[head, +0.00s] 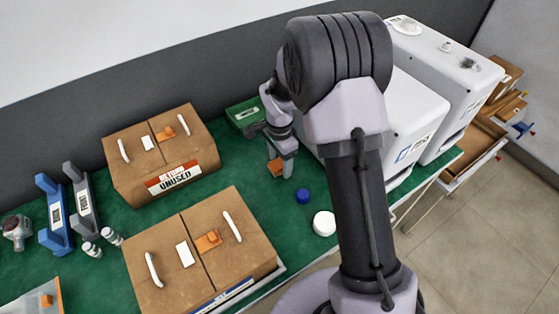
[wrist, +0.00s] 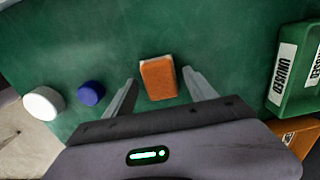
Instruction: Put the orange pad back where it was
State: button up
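An orange pad (wrist: 158,79) with a pale edge lies on the green table top in the wrist view. It also shows in the head view (head: 275,168), partly hidden by my gripper (head: 285,172). In the wrist view my gripper (wrist: 161,78) is open, with one finger on each side of the pad and a visible gap to both. I cannot tell how high the fingers are above the table. Other orange pieces lie on the lids of the rear cardboard box (head: 166,132) and the front cardboard box (head: 208,241).
A blue cap (head: 303,196) and a white round lid (head: 324,223) stand near the table's front edge. A green box (head: 243,113) marked UNUSED in the wrist view stands behind my gripper. White machines (head: 440,70) stand at right. Blue and grey holders (head: 55,215) are at left.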

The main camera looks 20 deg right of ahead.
aim_at(279, 164)
jog(key=s+a+r+n+t+p, duration=0.1)
jog(key=s+r+n+p, duration=0.15)
jog(key=r, duration=0.95)
jog(key=s+r+n+t+p, duration=0.15)
jog(key=s+r, duration=0.25)
jog(key=r, duration=0.8)
jog(key=s+a+r+n+t+y, duration=0.1)
jog(key=s+r+n, duration=0.2)
jog(key=s, duration=0.6)
jog(key=s+a+r+n+t+y, duration=0.1)
jog(key=s+a+r+n+t, duration=0.1)
jog(key=s, duration=0.7)
jog(key=shift+s+r+n+p, duration=0.35)
jog(key=shift+r+n, duration=0.15)
jog(key=shift+r, duration=0.4)
